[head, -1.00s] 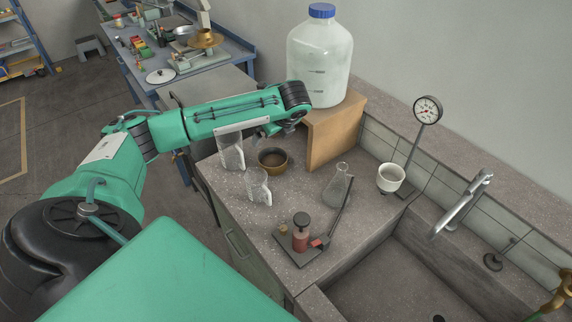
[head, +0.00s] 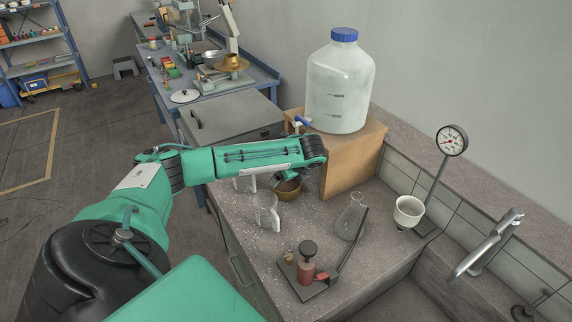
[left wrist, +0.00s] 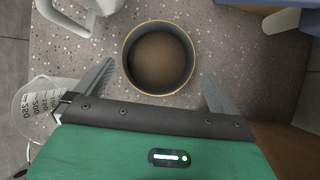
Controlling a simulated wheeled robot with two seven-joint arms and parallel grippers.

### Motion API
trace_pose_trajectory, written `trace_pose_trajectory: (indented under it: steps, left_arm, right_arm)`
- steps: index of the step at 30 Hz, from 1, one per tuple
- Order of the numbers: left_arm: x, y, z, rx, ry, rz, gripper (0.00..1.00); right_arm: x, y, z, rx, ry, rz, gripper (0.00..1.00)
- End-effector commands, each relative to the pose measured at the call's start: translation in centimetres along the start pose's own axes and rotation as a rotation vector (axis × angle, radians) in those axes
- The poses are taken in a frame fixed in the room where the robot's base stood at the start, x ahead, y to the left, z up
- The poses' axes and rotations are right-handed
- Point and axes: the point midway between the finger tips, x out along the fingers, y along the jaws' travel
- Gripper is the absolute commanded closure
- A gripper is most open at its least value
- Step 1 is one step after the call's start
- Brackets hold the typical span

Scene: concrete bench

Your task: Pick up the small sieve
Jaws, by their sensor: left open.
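The small sieve (head: 289,193) is a round, brownish vessel standing on the speckled bench top, partly hidden by my left gripper in the head view. In the left wrist view the sieve (left wrist: 158,57) shows from above, with a thin brass-coloured rim and a brown inside. My left gripper (left wrist: 159,72) is open, with one finger on either side of the sieve's near part and a gap at each side. In the head view my left gripper (head: 284,180) is just above and beside the sieve. My right gripper is not in view.
Clear beakers (head: 267,212) stand close to the sieve. A wooden stand (head: 350,162) with a large bottle (head: 340,85) is right behind. A conical flask (head: 351,218), a small red device (head: 308,268) and a white cup (head: 408,211) stand to the right, near the sink.

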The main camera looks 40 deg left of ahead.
Motion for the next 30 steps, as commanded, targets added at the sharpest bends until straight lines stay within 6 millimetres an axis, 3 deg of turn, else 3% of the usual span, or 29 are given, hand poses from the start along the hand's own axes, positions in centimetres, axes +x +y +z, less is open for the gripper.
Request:
trace_pose_trajectory:
  steps: [8,16,25,30]
  left_arm:
    - [2.2,0.1,0.1,0.001,0.000,0.002,0.00]
    - [5.9,0.2,0.1,0.001,0.000,0.000,0.00]
    - [6.4,0.2,0.0,0.001,0.000,-0.001,0.00]
    - [6.3,0.2,0.0,0.001,0.000,-0.001,0.33]
  right_arm:
    - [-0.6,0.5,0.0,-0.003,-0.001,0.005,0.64]
    - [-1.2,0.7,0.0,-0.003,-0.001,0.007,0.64]
    - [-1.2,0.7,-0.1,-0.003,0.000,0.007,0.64]
    - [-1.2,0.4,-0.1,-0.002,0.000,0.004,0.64]
